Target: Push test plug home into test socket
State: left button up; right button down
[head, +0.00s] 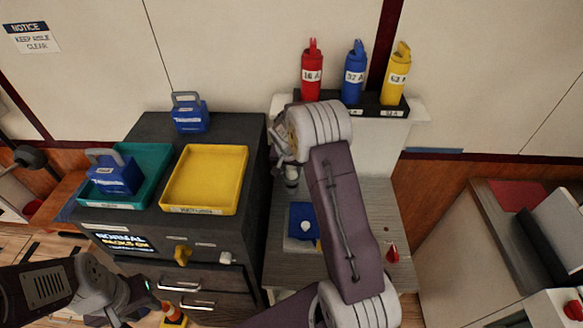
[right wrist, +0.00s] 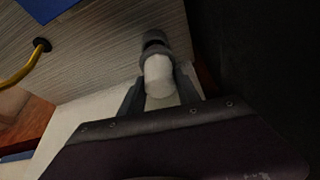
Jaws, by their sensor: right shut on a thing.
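My right gripper (right wrist: 160,95) is shut on a white-and-grey cylindrical plug (right wrist: 158,72), which I take to be the test plug. The plug's far end meets a dark round piece (right wrist: 154,40) against a grey, ribbed surface. I cannot tell whether that piece is the test socket or part of the plug, nor how deep the plug sits. In the head view, my right arm hides most of this spot, and the right gripper (head: 291,178) shows only in part at the left edge of the grey bench. My left gripper (head: 142,300) is low at the left, its fingers unclear.
A dark cabinet (head: 256,165) carries a yellow tray (head: 240,195), a teal tray (head: 158,160) and two blue padlock-shaped items. A blue plate (head: 298,212) and a red knob (head: 392,253) are on the grey bench (head: 385,200). A yellow cable (right wrist: 25,68) enters a dark hole nearby.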

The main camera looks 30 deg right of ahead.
aim_at(291, 174)
jog(key=shift+f+b, duration=1.9)
jog(key=shift+b, duration=0.25)
jog(key=c, duration=0.8)
grip_release()
jog(key=shift+r, duration=0.1)
jog(key=v, duration=0.9)
jog(key=shift+b, duration=0.3)
